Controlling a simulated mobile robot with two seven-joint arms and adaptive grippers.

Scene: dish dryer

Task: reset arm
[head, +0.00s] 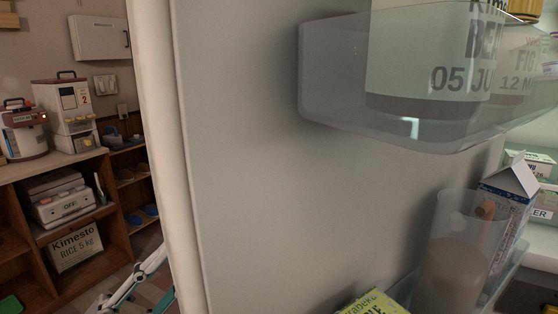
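Part of my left arm, white with teal joints, shows low at the left of the head view, beyond the edge of a fridge door (240,170). No fingertips can be made out there, and my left gripper is not in view. My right arm and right gripper are not in view either. The door's grey inner face fills the middle of the picture, very close, and hides much of the room behind it.
A clear door bin (330,95) holds large labelled containers (420,60). A lower bin holds a clear pitcher (455,265) and a carton (515,200). At left, a wooden shelf (110,250) carries appliances and a Kimesto rice box (75,247).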

